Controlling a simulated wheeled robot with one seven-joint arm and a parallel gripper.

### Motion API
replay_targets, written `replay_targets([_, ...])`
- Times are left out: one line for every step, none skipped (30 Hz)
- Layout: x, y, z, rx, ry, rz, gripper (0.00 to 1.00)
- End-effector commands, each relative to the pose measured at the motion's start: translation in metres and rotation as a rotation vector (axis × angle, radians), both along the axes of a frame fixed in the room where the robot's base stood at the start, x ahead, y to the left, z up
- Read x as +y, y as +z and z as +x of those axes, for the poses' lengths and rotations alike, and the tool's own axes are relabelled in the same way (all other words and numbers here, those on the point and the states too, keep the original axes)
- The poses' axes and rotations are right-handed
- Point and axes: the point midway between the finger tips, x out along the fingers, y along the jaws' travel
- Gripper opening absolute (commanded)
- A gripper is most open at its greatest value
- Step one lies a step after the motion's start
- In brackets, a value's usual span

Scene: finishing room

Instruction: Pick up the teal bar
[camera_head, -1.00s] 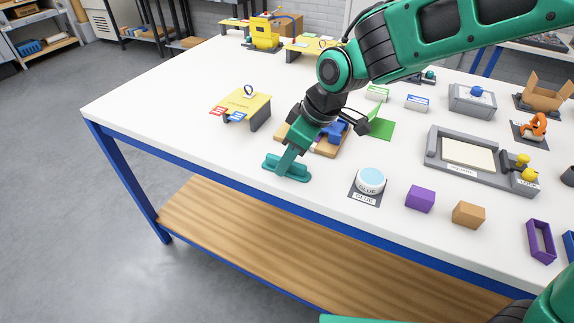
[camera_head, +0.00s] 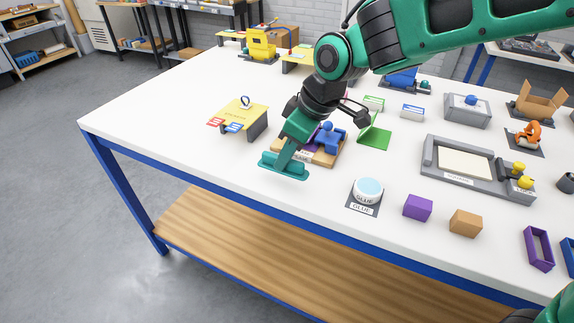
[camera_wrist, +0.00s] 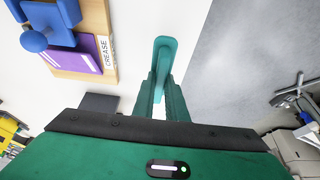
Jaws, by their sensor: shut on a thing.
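The teal bar (camera_head: 284,167) is a long flat piece with rounded ends at the near left edge of the white table. My gripper (camera_head: 287,160) points down at it and is shut on it. In the wrist view the bar (camera_wrist: 162,60) sticks out beyond my gripper's fingers (camera_wrist: 162,97), with the table edge and grey floor beside it. Whether the bar touches the table or hangs just above it, I cannot tell. The fingers hide part of the bar's middle.
A wooden board (camera_head: 325,160) marked CREASE, with a blue tool, is close behind my gripper. A yellow stand (camera_head: 243,117) is to the left. The glue pot (camera_head: 367,190), purple block (camera_head: 417,207) and orange-brown block (camera_head: 465,222) are to the right. The front-left tabletop is clear.

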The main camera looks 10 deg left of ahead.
Motion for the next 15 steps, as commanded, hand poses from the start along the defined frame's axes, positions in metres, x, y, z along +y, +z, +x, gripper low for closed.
replay_targets([0.007, 0.008, -0.004, -0.003, 0.006, 0.001, 0.0])
replay_targets([0.013, 0.011, -0.008, -0.002, 0.005, 0.001, 0.0])
replay_targets([0.02, 0.017, -0.014, -0.003, 0.006, 0.002, 0.0])
replay_targets([0.025, 0.021, -0.018, -0.002, 0.005, 0.001, 0.0])
replay_targets([0.032, 0.025, -0.022, -0.004, 0.006, 0.002, 0.0])
replay_targets([0.039, 0.031, -0.027, -0.003, 0.005, 0.002, 0.0])
replay_targets([0.044, 0.034, -0.03, -0.003, 0.004, 0.001, 0.0])
replay_targets([0.049, 0.038, -0.034, -0.002, 0.005, 0.001, 0.0])
replay_targets([0.056, 0.043, -0.039, -0.003, 0.005, 0.002, 0.0])
replay_targets([0.061, 0.046, -0.042, -0.002, 0.005, 0.001, 0.0])
replay_targets([0.065, 0.049, -0.045, -0.001, 0.003, 0.001, 0.0])
replay_targets([0.07, 0.053, -0.049, -0.002, 0.004, 0.001, 0.0])
replay_targets([0.074, 0.056, -0.051, -0.002, 0.003, 0.002, 0.0])
replay_targets([0.077, 0.058, -0.054, -0.001, 0.002, 0.002, 0.0])
replay_targets([0.081, 0.061, -0.057, -0.001, 0.003, 0.001, 0.0])
